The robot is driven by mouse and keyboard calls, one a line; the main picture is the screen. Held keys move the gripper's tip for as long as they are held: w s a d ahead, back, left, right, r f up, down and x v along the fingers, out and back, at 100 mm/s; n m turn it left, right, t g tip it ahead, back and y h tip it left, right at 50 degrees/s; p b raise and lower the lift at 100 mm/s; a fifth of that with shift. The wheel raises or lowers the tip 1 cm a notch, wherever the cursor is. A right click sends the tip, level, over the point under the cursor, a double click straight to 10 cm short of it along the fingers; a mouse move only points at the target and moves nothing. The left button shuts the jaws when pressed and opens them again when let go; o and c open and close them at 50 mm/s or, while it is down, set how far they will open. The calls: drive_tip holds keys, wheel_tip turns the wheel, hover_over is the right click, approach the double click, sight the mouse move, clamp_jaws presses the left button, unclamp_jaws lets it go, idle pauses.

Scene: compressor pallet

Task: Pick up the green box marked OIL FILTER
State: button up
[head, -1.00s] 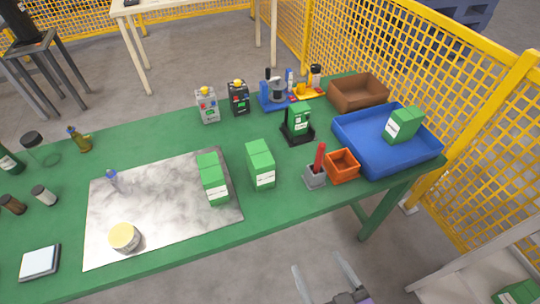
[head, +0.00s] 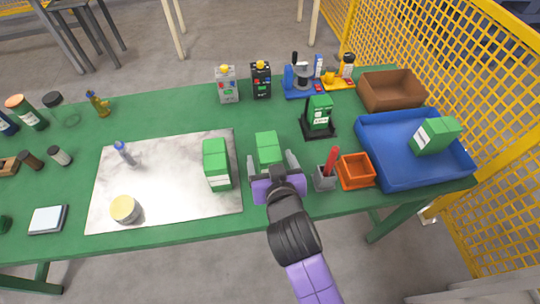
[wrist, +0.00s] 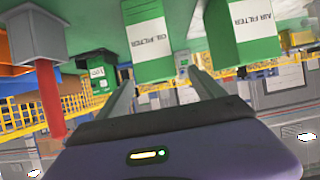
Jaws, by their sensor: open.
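The green box marked OIL FILTER (head: 268,146) stands on the green table just right of the marble slab; its label reads upside down in the wrist view (wrist: 147,42). My gripper (head: 271,165) is open and empty at the box's near side, with a finger toward each side of it. In the wrist view, my gripper's fingers (wrist: 160,78) point at the box; I cannot tell whether the tips reach past its front face. A similar green box marked AIR FILTER (head: 216,164) stands to the left on the slab and also shows in the wrist view (wrist: 240,30).
A grey holder with a red handle (head: 326,178) and an orange bin (head: 356,171) stand close on the right. Another green box (head: 319,112) sits in a black stand behind. A blue tray (head: 385,182) holds a green box (head: 436,136). The marble slab (head: 170,200) is mostly clear.

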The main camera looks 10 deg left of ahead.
sight(268, 149)
drive_tip(key=shift+p+x, duration=0.55)
drive_tip(key=shift+x, duration=2.35)
drive_tip(key=shift+d, duration=0.15)
drive_tip(key=c, duration=1.6)
drive_tip(key=shift+w+r, duration=0.1)
drive_tip(key=shift+r, duration=0.05)
clamp_jaws()
